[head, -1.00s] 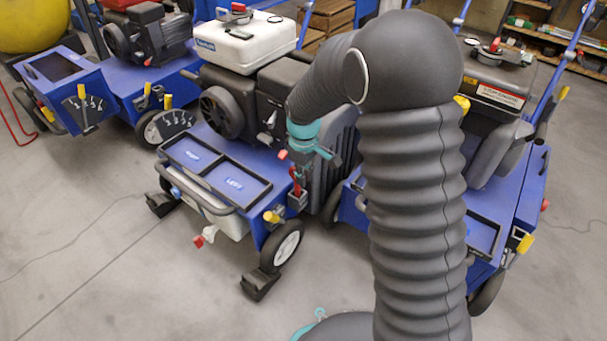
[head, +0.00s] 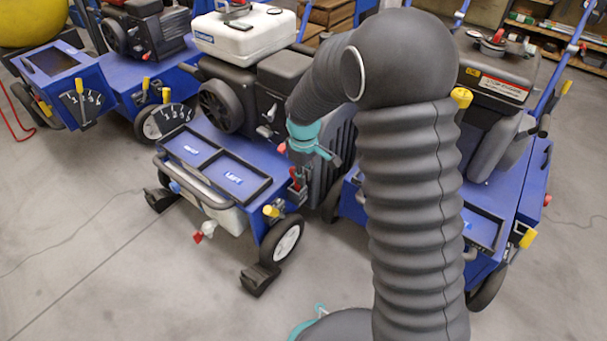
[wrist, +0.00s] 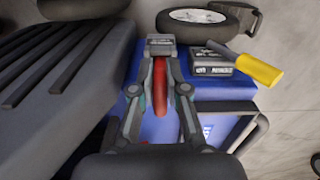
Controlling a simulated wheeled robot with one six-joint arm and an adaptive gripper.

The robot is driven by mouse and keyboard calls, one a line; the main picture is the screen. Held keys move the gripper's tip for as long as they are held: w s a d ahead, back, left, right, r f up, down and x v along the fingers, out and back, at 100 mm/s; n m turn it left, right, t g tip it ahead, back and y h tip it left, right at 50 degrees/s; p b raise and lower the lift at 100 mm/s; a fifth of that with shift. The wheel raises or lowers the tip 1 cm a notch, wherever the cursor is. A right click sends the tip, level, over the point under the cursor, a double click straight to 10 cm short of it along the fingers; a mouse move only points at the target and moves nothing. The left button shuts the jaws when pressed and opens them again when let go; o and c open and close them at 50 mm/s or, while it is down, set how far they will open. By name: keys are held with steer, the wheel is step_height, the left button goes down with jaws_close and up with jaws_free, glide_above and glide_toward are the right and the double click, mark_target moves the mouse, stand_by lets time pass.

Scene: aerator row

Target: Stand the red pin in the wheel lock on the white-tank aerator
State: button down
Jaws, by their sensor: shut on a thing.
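The white-tank aerator is in the middle of the head view, its white tank (head: 245,36) at the top of the picture. My gripper (head: 298,178) is low at the right front corner of its blue deck, beside the dark engine. In the wrist view my gripper (wrist: 160,62) is shut on the red pin (wrist: 160,95), which runs lengthwise between the fingers. A small dark block (wrist: 160,42), seemingly the wheel lock, is right at the fingertips. The pin's far end is hidden there, so I cannot tell whether it is inside the block.
A yellow-handled lever (wrist: 258,68) and a dark labelled box (wrist: 212,63) are just right of the fingertips. A wheel (wrist: 205,20) lies beyond. Other aerators stand on both sides; the right one has a black tank (head: 495,70).

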steer(key=c, duration=1.1)
jaws_free()
steer(key=shift+r, duration=0.1)
step_height(320, 180, up, 12)
